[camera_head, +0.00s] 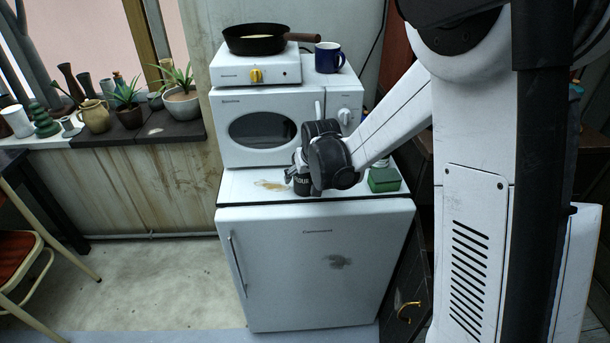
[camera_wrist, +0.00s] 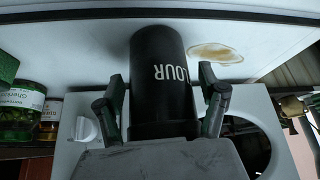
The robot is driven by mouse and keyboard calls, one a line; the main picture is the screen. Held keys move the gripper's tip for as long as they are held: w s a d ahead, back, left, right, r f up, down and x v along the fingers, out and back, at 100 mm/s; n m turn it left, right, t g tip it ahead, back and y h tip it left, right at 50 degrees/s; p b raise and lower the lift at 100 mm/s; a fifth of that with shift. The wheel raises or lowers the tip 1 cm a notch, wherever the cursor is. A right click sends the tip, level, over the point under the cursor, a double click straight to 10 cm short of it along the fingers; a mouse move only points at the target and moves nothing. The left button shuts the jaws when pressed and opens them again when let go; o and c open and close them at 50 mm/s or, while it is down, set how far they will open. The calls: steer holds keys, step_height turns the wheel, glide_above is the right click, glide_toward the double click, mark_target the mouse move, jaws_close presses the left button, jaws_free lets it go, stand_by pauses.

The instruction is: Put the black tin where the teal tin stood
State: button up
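The black tin (camera_wrist: 158,75), lettered with "FLOUR" partly in view, stands on the white fridge top; it also shows in the head view (camera_head: 302,187), partly hidden by my gripper. My gripper (camera_wrist: 162,85) is open, with one finger on each side of the tin and a small gap showing at both sides. In the head view my gripper (camera_head: 303,172) is in front of the microwave, and its fingers are mostly hidden by my wrist. I see no tin that is clearly teal.
A green box (camera_head: 384,180) sits right of the tin on the fridge top (camera_head: 240,188). A brown stain (camera_head: 270,185) lies left of it. The microwave (camera_head: 262,128) stands behind. In the wrist view, jars (camera_wrist: 22,110) stand at the left edge.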

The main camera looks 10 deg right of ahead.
steer(key=shift+r, duration=0.3)
steer(key=s+d+r+p, duration=0.1)
steer(key=s+d+r, duration=0.1)
steer(key=s+r, duration=1.6)
steer(key=s+d+f, duration=0.1)
steer(key=s, duration=1.4)
steer(key=shift+d+m+t, duration=0.4)
steer(key=shift+o, duration=0.4)
steer(key=shift+s+f, duration=0.15)
steer(key=shift+s, duration=0.2)
steer(key=shift+w, duration=0.1)
